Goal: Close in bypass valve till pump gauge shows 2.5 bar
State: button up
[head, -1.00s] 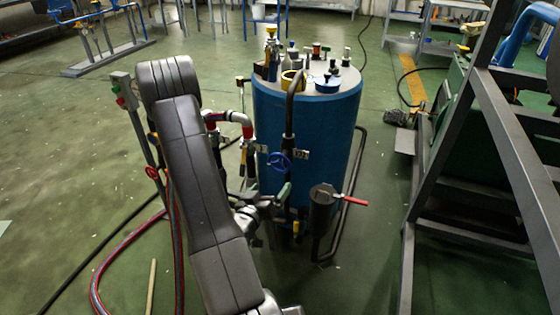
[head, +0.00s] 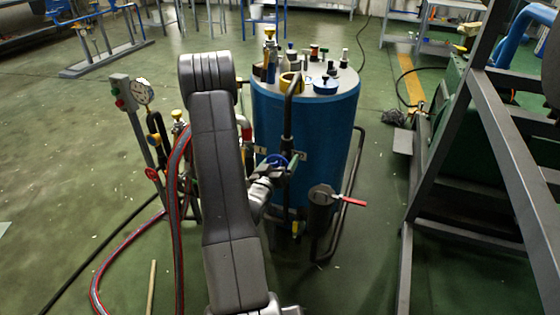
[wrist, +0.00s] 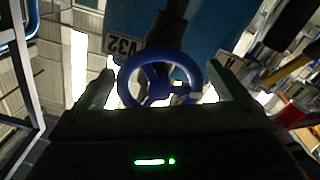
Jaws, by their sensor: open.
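The blue handwheel valve (head: 276,160) sits on the dark pipe in front of the blue tank (head: 320,130). In the wrist view the blue handwheel (wrist: 160,60) lies between the two fingers of my gripper (wrist: 160,88), with a gap visible at each side. My gripper is open. A tag reading V32 (wrist: 124,43) is by the pipe behind the wheel. In the head view my gripper (head: 284,180) is at the valve and partly hides it. A round gauge (head: 143,91) shows on a post at the left; its reading is too small to tell.
A red-handled valve (head: 348,201) sticks out at the tank's lower right. Red and grey hoses (head: 178,190) hang left of my arm. A grey steel frame (head: 490,130) stands at the right. Bottles and tools cover the tank top.

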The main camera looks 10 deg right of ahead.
jog(key=shift+w+d, duration=0.35)
jog(key=shift+w, duration=0.15)
